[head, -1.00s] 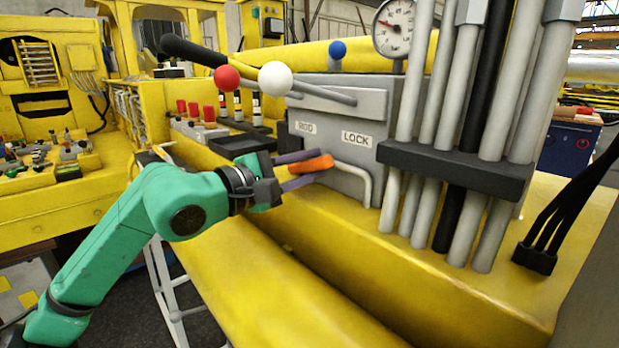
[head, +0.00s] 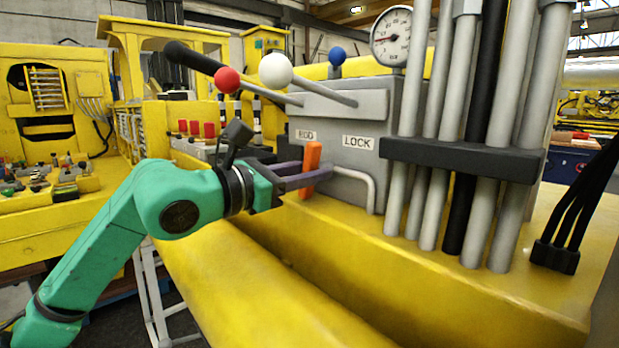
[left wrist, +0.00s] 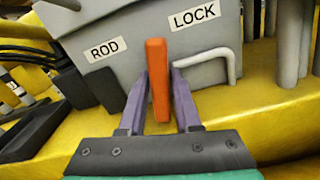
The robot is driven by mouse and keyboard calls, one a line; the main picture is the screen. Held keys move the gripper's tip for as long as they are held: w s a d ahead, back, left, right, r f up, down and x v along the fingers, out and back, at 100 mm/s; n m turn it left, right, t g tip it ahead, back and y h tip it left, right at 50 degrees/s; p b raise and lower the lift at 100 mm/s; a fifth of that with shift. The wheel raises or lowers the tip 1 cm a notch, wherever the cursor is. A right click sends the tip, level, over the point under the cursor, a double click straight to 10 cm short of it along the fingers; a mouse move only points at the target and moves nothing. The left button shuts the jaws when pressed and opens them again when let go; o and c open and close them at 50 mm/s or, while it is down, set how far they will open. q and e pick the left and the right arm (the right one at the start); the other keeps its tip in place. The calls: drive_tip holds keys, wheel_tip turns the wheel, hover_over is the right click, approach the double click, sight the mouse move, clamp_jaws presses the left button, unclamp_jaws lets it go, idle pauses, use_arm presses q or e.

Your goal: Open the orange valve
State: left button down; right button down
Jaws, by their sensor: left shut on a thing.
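The orange valve handle (head: 312,168) stands upright in front of the grey box (head: 340,170), below the ROD and LOCK labels. It also shows upright in the left wrist view (left wrist: 157,75), between the two purple fingers. My left gripper (head: 303,177) reaches in from the left and is shut on the orange handle, its fingers on either side of the handle's lower part. In the left wrist view the gripper (left wrist: 160,85) points at the box face. The lower end of the handle is partly hidden by the fingers in the head view. My right gripper is not in view.
A bent grey pipe (head: 360,181) leaves the box just right of the handle. Levers with a red knob (head: 227,80), a white knob (head: 275,69) and a blue knob (head: 337,57) stand above. Several grey vertical pipes (head: 395,200) stand to the right. A yellow beam (head: 250,290) lies below.

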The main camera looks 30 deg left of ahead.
use_arm(q)
drive_tip(key=shift+n, duration=1.3)
drive_tip(key=c, duration=0.7)
unclamp_jaws()
drive_tip(key=b+v, duration=1)
drive_tip(key=v, duration=0.4)
drive_tip(key=shift+s+a, duration=0.15)
drive_tip(key=shift+s, duration=0.1)
